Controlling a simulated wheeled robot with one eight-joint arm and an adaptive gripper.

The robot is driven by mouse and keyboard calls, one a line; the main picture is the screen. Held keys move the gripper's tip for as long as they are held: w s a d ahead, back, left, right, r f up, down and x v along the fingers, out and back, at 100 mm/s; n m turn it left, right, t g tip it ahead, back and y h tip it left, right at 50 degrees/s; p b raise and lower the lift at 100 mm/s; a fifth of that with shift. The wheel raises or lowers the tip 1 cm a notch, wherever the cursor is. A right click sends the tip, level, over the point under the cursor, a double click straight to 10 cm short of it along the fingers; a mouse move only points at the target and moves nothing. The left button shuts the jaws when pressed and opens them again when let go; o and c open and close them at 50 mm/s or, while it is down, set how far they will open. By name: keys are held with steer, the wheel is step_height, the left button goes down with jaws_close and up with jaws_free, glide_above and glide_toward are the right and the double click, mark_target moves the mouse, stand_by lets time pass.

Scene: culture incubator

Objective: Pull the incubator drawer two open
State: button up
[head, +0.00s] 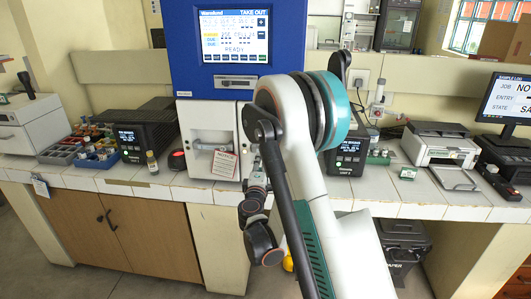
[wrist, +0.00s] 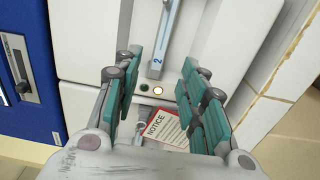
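The incubator (head: 184,75) is blue above, with a lit screen reading READY, and white below. In the wrist view a grey bar handle marked 2 (wrist: 165,38) runs up the white drawer front (wrist: 205,30), which looks closed. My gripper (wrist: 160,65) is open, its teal-padded fingers to the left and right of the handle's lower end, with gaps on both sides. No contact with the handle shows. In the head view my arm hides much of the white front's right side, and I cannot make out the fingers there.
Another handle (head: 211,147) shows at the left of the white front. Dark devices (head: 146,135) and a printer (head: 440,148) flank the incubator on the counter.

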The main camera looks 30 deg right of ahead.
steer(key=b+x, duration=0.1)
steer(key=x, duration=0.8)
jaws_close()
